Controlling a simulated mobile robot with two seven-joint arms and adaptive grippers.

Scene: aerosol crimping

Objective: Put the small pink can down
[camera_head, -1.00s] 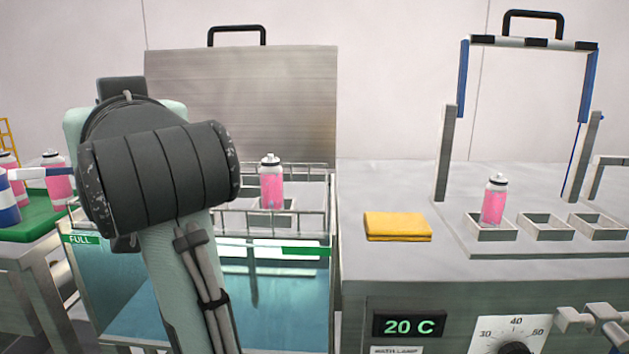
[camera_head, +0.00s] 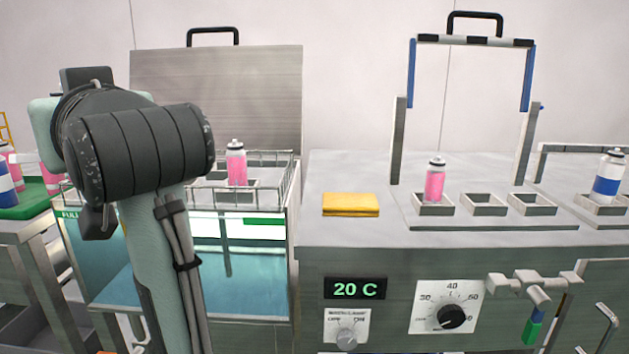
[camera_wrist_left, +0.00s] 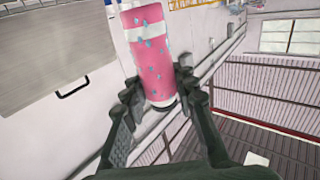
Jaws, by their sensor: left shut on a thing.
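A small pink can (camera_wrist_left: 152,55) with a white band and droplets is between the fingers of my left gripper (camera_wrist_left: 155,92), which is shut on it in the left wrist view. In the head view my own left arm hides this gripper and the held can. Another pink can (camera_head: 236,165) stands upright in the wire rack over the water tank. A further pink can (camera_head: 435,182) stands upright in the left socket of a three-socket row on the steel bench. The other two sockets, the middle one (camera_head: 484,205) and the right one (camera_head: 531,204), are empty. My right gripper is not in view.
A folded yellow cloth (camera_head: 350,205) lies on the steel bench (camera_head: 335,235). A blue-sided frame (camera_head: 411,75) rises behind the sockets. A blue-and-white can (camera_head: 608,180) stands in a holder at far right. The tank's lid (camera_head: 250,95) is raised. A green tray (camera_head: 30,205) holds cans at far left.

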